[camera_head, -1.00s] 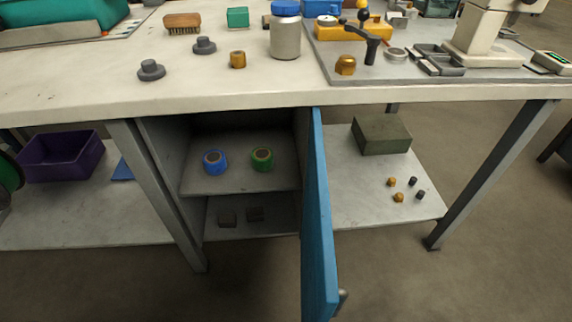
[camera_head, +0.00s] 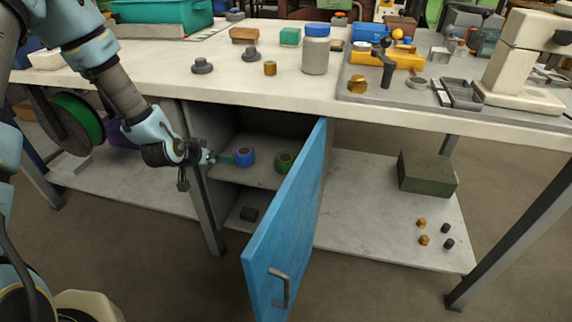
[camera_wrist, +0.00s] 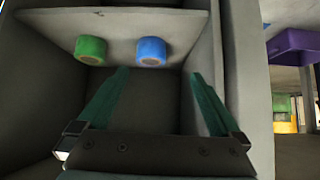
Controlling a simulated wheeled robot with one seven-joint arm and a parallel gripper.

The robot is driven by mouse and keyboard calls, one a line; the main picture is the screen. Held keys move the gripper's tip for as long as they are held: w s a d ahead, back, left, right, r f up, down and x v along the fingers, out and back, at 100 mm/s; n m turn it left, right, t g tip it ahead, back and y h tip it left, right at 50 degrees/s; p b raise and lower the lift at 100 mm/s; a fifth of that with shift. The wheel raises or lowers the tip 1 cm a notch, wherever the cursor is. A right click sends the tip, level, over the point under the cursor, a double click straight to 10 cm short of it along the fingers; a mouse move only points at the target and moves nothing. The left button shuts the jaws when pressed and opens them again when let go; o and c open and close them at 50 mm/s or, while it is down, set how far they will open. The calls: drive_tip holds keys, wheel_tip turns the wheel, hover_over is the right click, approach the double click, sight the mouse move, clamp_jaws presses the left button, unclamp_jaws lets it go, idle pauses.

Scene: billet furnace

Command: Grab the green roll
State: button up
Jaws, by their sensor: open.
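The green roll (camera_head: 284,161) stands on the upper shelf inside the cabinet under the table, partly hidden by the door's edge in the head view. In the wrist view the green roll (camera_wrist: 91,50) is at the upper left. A blue roll (camera_head: 244,156) stands beside it on the left in the head view; it also shows in the wrist view (camera_wrist: 151,51). My gripper (camera_head: 222,158) is at the cabinet's left front, near the blue roll. In the wrist view my gripper (camera_wrist: 155,82) is open and empty, with both rolls beyond its fingers.
The blue cabinet door (camera_head: 287,225) stands open at the right of the opening. The cabinet's side walls are close to my gripper. A dark block (camera_head: 249,213) lies on the lower shelf. A green-grey box (camera_head: 428,173) is on the open shelf at right.

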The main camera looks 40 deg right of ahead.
sight(285, 160)
drive_tip(key=s+d+f+h, duration=0.1)
drive_tip(key=s+d+f, duration=0.1)
drive_tip(key=d, duration=0.3)
drive_tip(key=s+d+f+m+h, duration=0.1)
drive_tip(key=s+d+f+h, duration=0.1)
drive_tip(key=d, duration=0.4)
drive_tip(key=s+d+f+h, duration=0.1)
drive_tip(key=s+d+f, duration=0.3)
drive_tip(key=d, duration=0.1)
drive_tip(key=shift+s+d+m+h, duration=0.25)
drive_tip(key=shift+d+m+h, duration=0.05)
drive_tip(key=shift+d+h, duration=0.1)
drive_tip(key=shift+p+x, duration=0.35)
drive_tip(key=shift+x, duration=2.55)
drive_tip(key=shift+s+r, duration=0.1)
drive_tip(key=shift+r, duration=0.05)
drive_tip(key=shift+c, duration=0.2)
drive_tip(key=c, duration=1.2)
